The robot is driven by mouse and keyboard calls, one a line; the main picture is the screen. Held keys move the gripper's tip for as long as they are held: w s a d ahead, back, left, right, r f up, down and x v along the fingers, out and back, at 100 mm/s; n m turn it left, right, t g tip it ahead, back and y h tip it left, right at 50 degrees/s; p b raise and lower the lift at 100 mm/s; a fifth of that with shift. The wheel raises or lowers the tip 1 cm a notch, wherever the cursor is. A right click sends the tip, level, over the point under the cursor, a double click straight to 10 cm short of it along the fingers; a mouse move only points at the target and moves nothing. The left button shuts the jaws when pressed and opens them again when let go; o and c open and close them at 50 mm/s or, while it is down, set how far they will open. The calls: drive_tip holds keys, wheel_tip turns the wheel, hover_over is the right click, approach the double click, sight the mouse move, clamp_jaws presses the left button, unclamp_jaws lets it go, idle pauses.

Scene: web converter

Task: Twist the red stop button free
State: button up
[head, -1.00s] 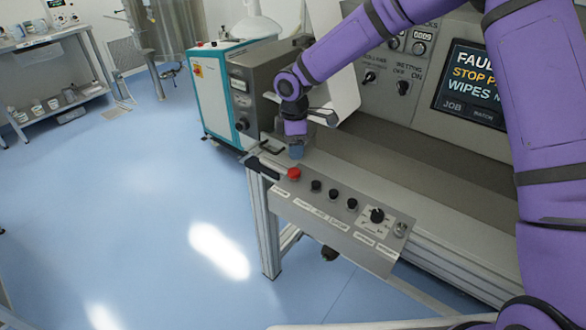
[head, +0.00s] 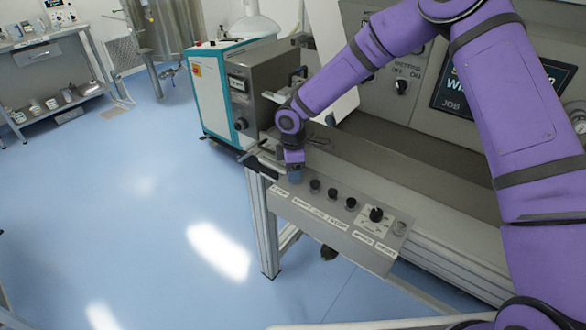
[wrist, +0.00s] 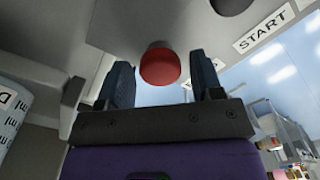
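The red stop button (wrist: 160,65) shows in the wrist view as a red cap on the grey control panel (wrist: 110,30). My gripper (wrist: 162,80) is open, with one dark blue finger on each side of the button and visible gaps between. The fingers point at the panel; whether either touches the button cannot be told, but none appears to. In the head view my gripper (head: 294,174) is over the left end of the panel (head: 330,222) and hides the red button.
Several black knobs (head: 333,194) sit on the panel to the right of my gripper. A dark bar (head: 263,168) lies close on the left. The machine face with a screen (head: 500,85) stands behind. Blue floor (head: 130,220) is open to the left.

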drive_tip(key=c, duration=0.7)
drive_tip(key=m, duration=0.2)
drive_tip(key=shift+m, duration=2.4)
